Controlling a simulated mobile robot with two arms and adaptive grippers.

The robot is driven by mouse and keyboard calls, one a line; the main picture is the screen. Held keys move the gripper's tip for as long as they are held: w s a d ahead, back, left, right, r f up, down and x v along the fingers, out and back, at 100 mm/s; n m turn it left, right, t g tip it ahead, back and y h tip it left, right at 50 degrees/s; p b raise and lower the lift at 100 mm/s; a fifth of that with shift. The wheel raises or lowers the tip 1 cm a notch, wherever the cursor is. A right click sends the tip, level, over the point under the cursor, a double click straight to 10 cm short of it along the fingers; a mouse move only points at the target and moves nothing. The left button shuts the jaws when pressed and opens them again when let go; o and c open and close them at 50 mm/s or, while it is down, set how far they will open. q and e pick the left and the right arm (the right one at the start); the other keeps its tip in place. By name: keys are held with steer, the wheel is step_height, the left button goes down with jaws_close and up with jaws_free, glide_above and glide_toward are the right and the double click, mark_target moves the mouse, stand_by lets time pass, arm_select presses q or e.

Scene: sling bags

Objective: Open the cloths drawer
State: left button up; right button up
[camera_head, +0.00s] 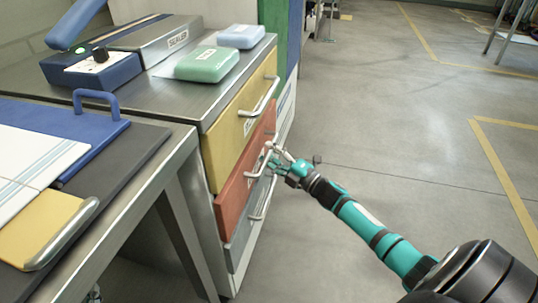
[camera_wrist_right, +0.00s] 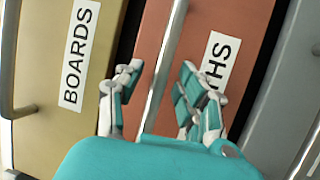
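My right gripper (camera_head: 279,161) is at this handle. In the wrist view my right gripper (camera_wrist_right: 158,88) has its fingers apart, one on each side of the bar. Contact with the bar cannot be made out. My left gripper is not in view.
A yellow drawer (camera_head: 232,125) labelled BOARDS is above, and a grey drawer (camera_head: 244,232) below. A sealer (camera_head: 155,40) and green (camera_head: 207,64) and light blue (camera_head: 241,36) packs lie on top. A dark-topped table (camera_head: 140,165) stands at left.

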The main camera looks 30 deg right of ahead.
steer(key=shift+w+a, duration=0.15)
steer(key=shift+w, duration=0.2)
steer(key=shift+r, duration=0.1)
steer(key=shift+c, duration=0.5)
jaws_close()
